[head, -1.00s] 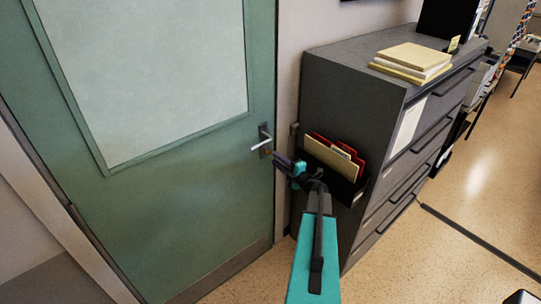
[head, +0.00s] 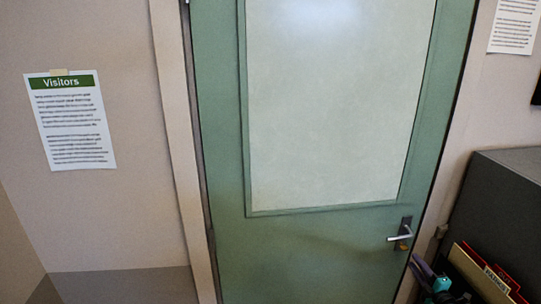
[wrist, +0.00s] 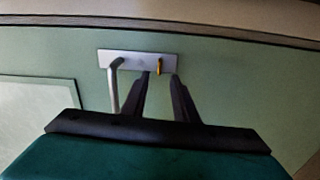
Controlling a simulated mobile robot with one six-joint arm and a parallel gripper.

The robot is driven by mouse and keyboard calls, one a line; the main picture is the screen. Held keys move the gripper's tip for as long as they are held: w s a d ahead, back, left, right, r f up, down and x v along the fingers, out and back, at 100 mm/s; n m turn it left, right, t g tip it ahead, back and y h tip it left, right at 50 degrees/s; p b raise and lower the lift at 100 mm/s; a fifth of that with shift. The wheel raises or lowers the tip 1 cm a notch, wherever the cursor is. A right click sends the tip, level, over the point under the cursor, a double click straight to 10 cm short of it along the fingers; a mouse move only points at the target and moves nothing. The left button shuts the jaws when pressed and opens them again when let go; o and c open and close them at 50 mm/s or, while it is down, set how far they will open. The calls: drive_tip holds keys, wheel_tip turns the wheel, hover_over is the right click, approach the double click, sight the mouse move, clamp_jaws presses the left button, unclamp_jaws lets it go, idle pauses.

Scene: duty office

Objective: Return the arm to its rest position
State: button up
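My gripper (wrist: 160,76) shows in the wrist view with its two dark fingers apart and nothing between them. The fingers point toward the door handle (wrist: 115,85), which is left of them in that view; I cannot tell the exact gap to the door. In the head view my gripper (head: 418,268) is at the lower right, just below the door handle (head: 401,237). Most of my arm is cut off by the bottom edge there.
The green door (head: 310,255) with a pale panel looks shut. Right of the door stand a dark cabinet (head: 510,200) and a holder with folders (head: 480,275). A Visitors notice (head: 70,120) hangs on the left wall.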

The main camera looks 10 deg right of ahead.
drive_tip(key=a+f+n+g+y+b, duration=0.3)
drive_tip(key=a+f+n, duration=0.5)
drive_tip(key=a, duration=0.6)
drive_tip(key=s+a+f+n+g+y+b, duration=0.1)
drive_tip(key=a+f+n+g+y, duration=0.25)
drive_tip(key=a+f+n, duration=0.8)
drive_tip(key=a+f+n+g+y+b, duration=0.25)
drive_tip(key=a+f+n+g, duration=0.3)
drive_tip(key=a, duration=1.05)
drive_tip(key=s+a+f+n+g+b, duration=0.3)
drive_tip(key=s+a+f+n+g, duration=0.4)
drive_tip(key=s+a+f+n, duration=0.55)
drive_tip(key=s+f+n+g+h+b, duration=0.2)
drive_tip(key=s+n+h, duration=0.1)
drive_tip(key=s+n, duration=0.6)
drive_tip(key=s+f+n+g+h+b, duration=0.2)
drive_tip(key=s+n+h, duration=0.2)
drive_tip(key=s+n, duration=0.5)
drive_tip(key=shift+f+g+h, duration=0.25)
drive_tip(key=shift+g+h, duration=0.05)
drive_tip(key=shift+g, duration=0.1)
